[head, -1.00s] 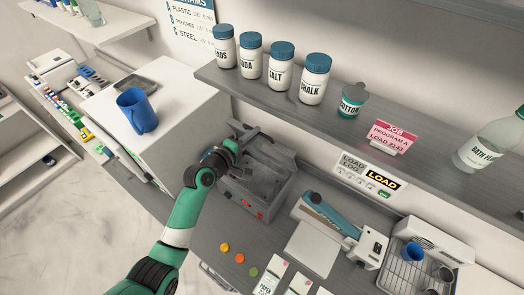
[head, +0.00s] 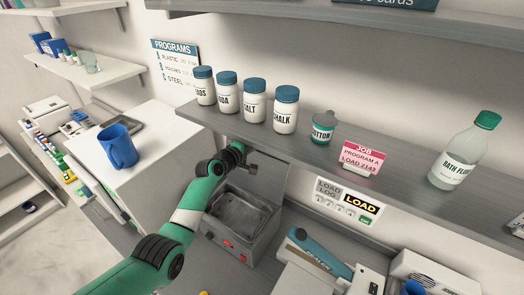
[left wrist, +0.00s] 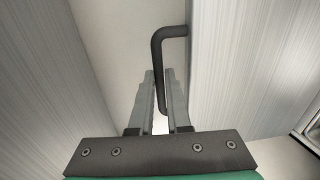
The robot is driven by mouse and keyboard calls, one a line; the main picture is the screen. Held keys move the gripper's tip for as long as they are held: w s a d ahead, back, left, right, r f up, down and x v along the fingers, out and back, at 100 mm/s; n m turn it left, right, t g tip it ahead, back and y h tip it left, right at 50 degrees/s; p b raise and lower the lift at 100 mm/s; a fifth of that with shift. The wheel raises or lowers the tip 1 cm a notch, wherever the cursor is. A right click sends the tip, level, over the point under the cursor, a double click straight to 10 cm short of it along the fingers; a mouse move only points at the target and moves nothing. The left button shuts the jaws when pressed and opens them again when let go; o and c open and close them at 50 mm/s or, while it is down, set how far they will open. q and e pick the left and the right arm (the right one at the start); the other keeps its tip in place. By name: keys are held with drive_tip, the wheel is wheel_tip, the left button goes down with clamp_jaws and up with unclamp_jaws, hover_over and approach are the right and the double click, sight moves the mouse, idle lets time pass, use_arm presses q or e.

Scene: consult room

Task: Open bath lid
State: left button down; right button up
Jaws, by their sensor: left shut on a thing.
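The grey metal bath (head: 236,252) stands on the counter below the shelf, with a red-lit switch on its front. Its lid (head: 270,180) stands raised, about upright, at the back of the opening, and the inside of the bath shows. My left gripper (head: 246,162) is at the lid's upper part. In the left wrist view my left gripper (left wrist: 161,78) is shut on the black bent lid handle (left wrist: 172,31), which runs down between the fingers. My right gripper is not in view.
A shelf (head: 400,190) with several labelled jars (head: 285,112) and a bottle (head: 458,155) runs above and behind the bath. A white cabinet with a blue mug (head: 118,148) is at left. A sealer (head: 320,255) stands close at right.

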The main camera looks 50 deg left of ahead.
use_arm(q)
drive_tip(key=shift+w+r, duration=0.2)
drive_tip(key=shift+r, duration=0.7)
drive_tip(key=c, duration=0.9)
unclamp_jaws()
drive_tip(key=shift+w+a+r, duration=0.1)
drive_tip(key=shift+w, duration=0.15)
drive_tip(key=shift+s, duration=0.15)
